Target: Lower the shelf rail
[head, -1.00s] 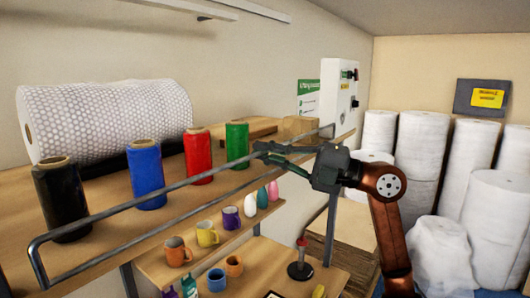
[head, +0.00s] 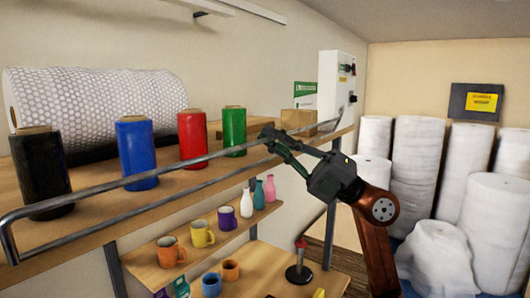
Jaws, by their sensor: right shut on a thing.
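The shelf rail (head: 95,189) is a thin grey metal bar along the front of the upper wooden shelf (head: 105,222). It runs from the lower left to the far right end, with a second bar below it and a bent end at the near left. The upper bar stands above the shelf's front edge and passes in front of the spools. My right gripper (head: 267,135) reaches in from the right and is shut on the upper bar, past the green spool. Its fingertips partly hide the bar there. My left gripper is not in view.
Black (head: 40,172), blue (head: 136,152), red (head: 193,138) and green (head: 234,131) spools stand close behind the rail. A bubble-wrap roll (head: 95,100) lies behind them. Mugs and bottles fill a lower shelf (head: 143,262). White rolls (head: 418,165) stand at the right.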

